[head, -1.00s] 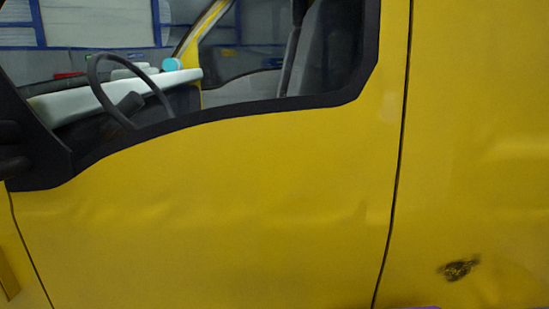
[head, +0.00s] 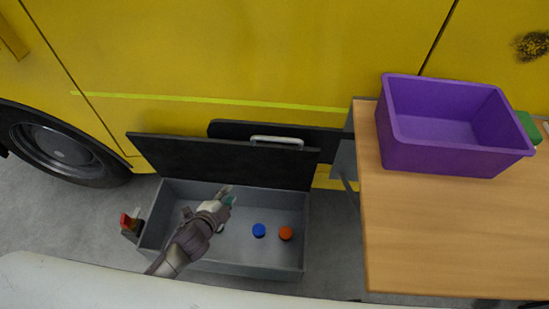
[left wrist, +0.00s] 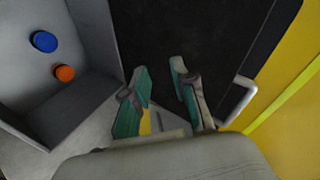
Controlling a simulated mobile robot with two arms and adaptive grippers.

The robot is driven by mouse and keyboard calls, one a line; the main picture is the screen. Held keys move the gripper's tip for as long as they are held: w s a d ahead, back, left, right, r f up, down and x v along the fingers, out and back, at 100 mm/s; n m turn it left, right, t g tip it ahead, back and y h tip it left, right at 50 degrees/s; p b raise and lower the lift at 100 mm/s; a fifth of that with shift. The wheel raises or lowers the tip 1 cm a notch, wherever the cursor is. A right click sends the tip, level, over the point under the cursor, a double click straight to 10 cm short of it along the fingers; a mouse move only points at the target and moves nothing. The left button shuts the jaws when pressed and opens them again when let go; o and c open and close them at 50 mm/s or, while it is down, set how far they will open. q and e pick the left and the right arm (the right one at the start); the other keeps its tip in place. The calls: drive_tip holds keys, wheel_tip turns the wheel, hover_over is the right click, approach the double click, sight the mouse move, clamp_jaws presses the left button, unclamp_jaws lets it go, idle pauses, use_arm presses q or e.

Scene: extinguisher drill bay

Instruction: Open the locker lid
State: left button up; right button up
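The locker is a grey open-topped box (head: 285,262) on the floor beside the yellow vehicle. Its black lid (head: 220,160) stands raised along the back edge, and the inside shows. A pale bar handle (head: 278,141) shows at the lid's top edge; it is also in the left wrist view (left wrist: 240,101). My left gripper (head: 228,196) is over the left part of the box, in front of the lid. In the left wrist view its teal-padded fingers (left wrist: 160,78) are apart with nothing between them. My right gripper is out of view.
A blue disc (head: 259,230) and an orange disc (head: 286,233) lie in the box. A wooden table (head: 430,240) with a purple bin (head: 450,155) stands at the right. A red and black item (head: 131,224) is left of the box. The vehicle wall (head: 230,60) is close behind.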

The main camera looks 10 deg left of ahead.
use_arm(q)
drive_tip(key=w+d+r+m+t+h+b, duration=0.2)
drive_tip(key=d+r+m+b, duration=0.25)
drive_tip(key=r, duration=0.25)
drive_tip(key=m+t+h+b, duration=0.1)
drive_tip(key=m+t+h, duration=0.1)
approach(274, 139)
drive_tip(key=x, duration=0.7)
drive_tip(key=b+x, duration=0.1)
drive_tip(key=x, duration=0.2)
drive_tip(key=shift+w+f, duration=0.25)
drive_tip(key=shift+f, duration=0.1)
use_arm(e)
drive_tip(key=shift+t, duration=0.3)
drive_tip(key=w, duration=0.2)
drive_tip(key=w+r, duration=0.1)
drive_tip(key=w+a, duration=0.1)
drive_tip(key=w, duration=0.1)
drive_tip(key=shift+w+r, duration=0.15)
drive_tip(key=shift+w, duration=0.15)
use_arm(q)
drive_tip(key=c, duration=0.4)
clamp_jaws()
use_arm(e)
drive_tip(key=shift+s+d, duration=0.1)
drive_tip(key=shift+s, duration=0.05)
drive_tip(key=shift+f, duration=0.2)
